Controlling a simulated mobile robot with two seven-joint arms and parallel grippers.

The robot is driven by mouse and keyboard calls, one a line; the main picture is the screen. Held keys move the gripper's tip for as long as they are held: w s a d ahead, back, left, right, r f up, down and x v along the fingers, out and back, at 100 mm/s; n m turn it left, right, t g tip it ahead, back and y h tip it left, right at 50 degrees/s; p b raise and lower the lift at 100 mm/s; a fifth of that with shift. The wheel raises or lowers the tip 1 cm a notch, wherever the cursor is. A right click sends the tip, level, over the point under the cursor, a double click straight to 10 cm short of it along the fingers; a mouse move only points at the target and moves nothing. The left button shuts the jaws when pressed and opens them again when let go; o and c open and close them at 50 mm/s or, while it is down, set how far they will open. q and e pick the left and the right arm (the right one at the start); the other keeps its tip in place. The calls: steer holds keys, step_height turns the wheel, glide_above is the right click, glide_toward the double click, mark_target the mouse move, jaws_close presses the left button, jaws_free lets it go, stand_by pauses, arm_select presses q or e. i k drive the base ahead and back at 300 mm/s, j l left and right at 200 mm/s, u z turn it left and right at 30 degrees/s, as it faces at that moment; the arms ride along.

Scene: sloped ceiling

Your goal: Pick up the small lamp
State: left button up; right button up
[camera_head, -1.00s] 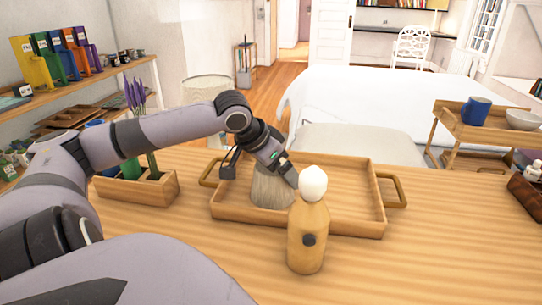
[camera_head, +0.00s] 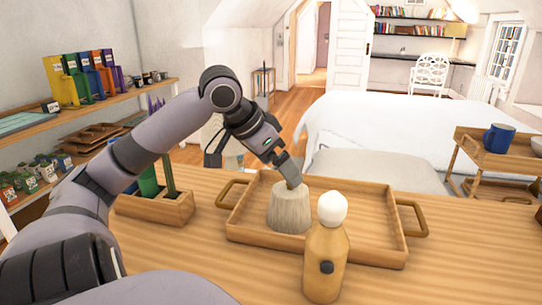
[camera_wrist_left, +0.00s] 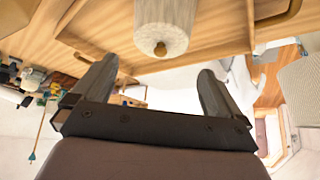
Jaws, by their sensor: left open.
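A pale grey-brown, tapered, shade-like piece (camera_head: 289,209), which appears to be the small lamp, stands upright in the left part of a wooden tray (camera_head: 385,257). In the left wrist view the lamp (camera_wrist_left: 166,22) has a small brass knob at its end. My left gripper (camera_head: 291,174) points down at the lamp's top. In the left wrist view its two fingers (camera_wrist_left: 155,88) are spread with nothing between them, and the lamp shows beyond them. A finger hides part of the lamp's top in the head view. My right gripper is out of view.
A wooden bottle-shaped object with a white ball top (camera_head: 326,252) stands in front of the tray. A planter box (camera_head: 155,205) is on the left of the tabletop. A side table with a blue mug (camera_head: 498,138) is at the right.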

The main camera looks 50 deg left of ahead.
mark_target(327, 241)
steer(key=k+l, duration=0.25)
steer(key=l, duration=0.2)
steer(key=k+l, duration=0.25)
steer(key=l, duration=0.15)
steer(key=k+l, duration=0.25)
steer(key=l, duration=0.2)
steer(key=k+l, duration=0.25)
steer(key=l, duration=0.15)
